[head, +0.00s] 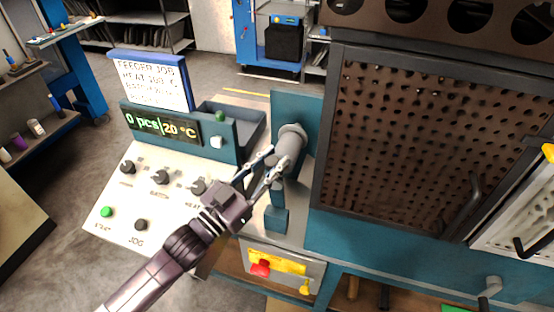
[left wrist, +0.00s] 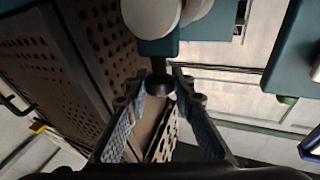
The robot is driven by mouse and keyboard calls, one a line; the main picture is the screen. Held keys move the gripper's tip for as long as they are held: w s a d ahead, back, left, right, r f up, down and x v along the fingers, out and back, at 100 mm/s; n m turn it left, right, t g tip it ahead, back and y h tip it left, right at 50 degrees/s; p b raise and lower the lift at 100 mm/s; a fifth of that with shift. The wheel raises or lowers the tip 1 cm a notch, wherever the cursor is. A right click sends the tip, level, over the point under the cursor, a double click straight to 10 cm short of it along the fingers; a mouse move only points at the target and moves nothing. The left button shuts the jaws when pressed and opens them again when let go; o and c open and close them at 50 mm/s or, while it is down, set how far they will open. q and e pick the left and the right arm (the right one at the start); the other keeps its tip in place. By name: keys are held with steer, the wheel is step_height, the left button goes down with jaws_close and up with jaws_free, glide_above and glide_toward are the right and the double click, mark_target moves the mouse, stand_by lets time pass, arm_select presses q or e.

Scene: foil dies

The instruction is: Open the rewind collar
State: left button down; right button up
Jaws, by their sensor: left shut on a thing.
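The rewind collar appears to be the grey cylindrical part (head: 289,146) on the teal machine post, right of the control panel in the head view. In the left wrist view its pale round end (left wrist: 152,14) shows at the top, above a teal block. A dark round knob (left wrist: 160,85) on a short stem sits below that block. My left gripper (head: 268,165) reaches the collar from the lower left. In the left wrist view its fingers (left wrist: 160,92) are closed in on either side of the knob. The fingers partly hide the contact in the head view. My right gripper is not in view.
A control panel (head: 150,205) with knobs and a green button lies to the left, under a display (head: 165,128) reading 0 pcs, 20 °C. A perforated dark guard (head: 425,130) stands close on the right. A red emergency button (head: 261,268) is below. A grey tray (head: 250,125) is behind.

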arm_select(q)
steer(key=s+a+f+m+t+h+b, duration=0.1)
steer(key=s+a+f+h+b, duration=0.1)
steer(key=s+f+b, duration=0.2)
steer(key=s+b, duration=0.2)
steer(key=s, duration=0.2)
steer(key=shift+a+m+t+h+b, duration=0.3)
steer(key=shift+a+m+t+b, duration=0.05)
steer(key=shift+m+t, duration=0.05)
steer(key=shift+s, duration=0.1)
steer(key=c, duration=1.7)
jaws_free()
steer(key=shift+o, duration=0.2)
steer(key=v, duration=1.2)
